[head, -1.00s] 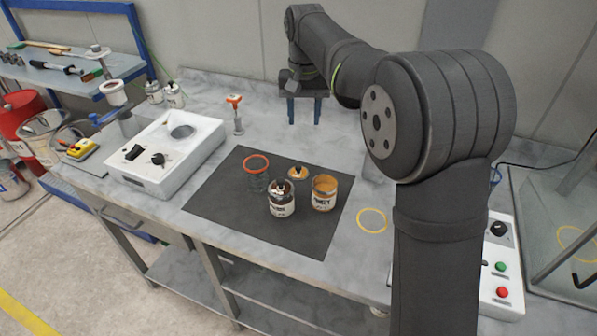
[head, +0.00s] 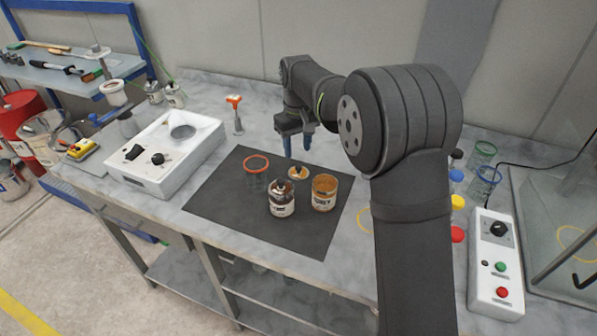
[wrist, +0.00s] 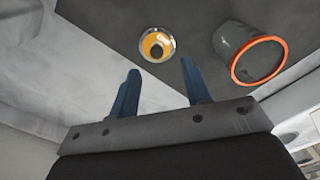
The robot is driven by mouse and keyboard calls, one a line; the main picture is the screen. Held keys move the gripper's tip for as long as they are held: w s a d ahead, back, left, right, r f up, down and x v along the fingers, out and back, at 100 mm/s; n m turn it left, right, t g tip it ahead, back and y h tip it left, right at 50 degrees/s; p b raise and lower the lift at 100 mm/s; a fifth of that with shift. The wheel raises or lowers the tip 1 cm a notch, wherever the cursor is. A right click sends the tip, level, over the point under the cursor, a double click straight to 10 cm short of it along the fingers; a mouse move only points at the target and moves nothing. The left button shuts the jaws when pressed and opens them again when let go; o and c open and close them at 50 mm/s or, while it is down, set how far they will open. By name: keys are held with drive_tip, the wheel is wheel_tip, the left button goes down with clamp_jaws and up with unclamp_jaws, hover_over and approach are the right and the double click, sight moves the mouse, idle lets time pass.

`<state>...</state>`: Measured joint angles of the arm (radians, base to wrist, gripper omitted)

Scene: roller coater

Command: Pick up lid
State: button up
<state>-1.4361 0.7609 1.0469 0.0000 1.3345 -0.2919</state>
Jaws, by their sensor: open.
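A small round lid (head: 298,173) with an orange-yellow top and a dark knob lies on the dark mat (head: 225,205), behind two jars. In the wrist view the lid (wrist: 157,45) shows with a pale rim, ahead of the fingertips and roughly between their lines. My gripper (head: 297,148) has blue fingers, spread apart and empty, above the mat's back edge, just behind the lid. The gripper also shows in the wrist view (wrist: 160,68). The fingers appear apart from the lid.
A jar with dark contents (head: 282,198) and a jar with orange contents (head: 324,193) stand in front of the lid. An orange-rimmed clear cup (head: 256,171) stands to its left. A white device (head: 165,150) is further left; a control box (head: 495,262) is at right.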

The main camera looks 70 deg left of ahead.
sight(299, 166)
drive_tip(key=shift+w+a+f, duration=0.15)
drive_tip(key=shift+f, duration=1.65)
drive_tip(key=shift+w+a+f, duration=0.15)
drive_tip(key=shift+f, duration=1.6)
clamp_jaws()
